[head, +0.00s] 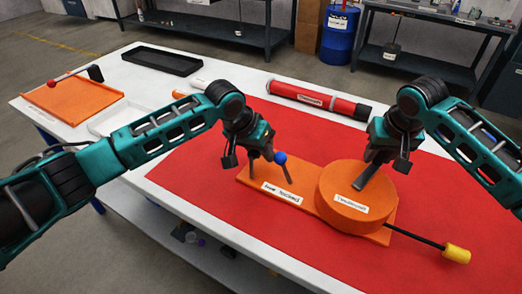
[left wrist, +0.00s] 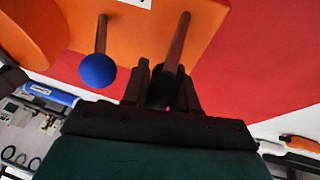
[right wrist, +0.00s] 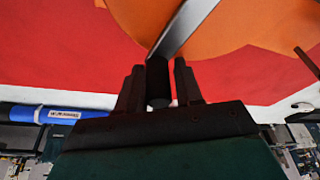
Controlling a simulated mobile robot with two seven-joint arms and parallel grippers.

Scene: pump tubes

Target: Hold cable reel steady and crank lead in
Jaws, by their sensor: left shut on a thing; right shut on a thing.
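The orange cable reel (head: 350,185) is a round drum on an orange base plate (head: 254,184) over a red mat. A blue ball (head: 280,158) tops a thin post on the plate. My left gripper (head: 256,152) is beside the ball, shut on a second dark post (left wrist: 179,43), seen in the left wrist view. My right gripper (head: 386,143) is above the drum, shut on the black grip (right wrist: 158,80) of the grey crank (right wrist: 186,27). The black lead (head: 412,236) extends right from the reel to a yellow end (head: 456,253).
A red tube (head: 320,101) lies behind the reel. A black tray (head: 162,60) and an orange tray (head: 72,100) are at the table's far left. The red mat (head: 195,180) is clear left of the plate. The yellow end is near the table's front edge.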

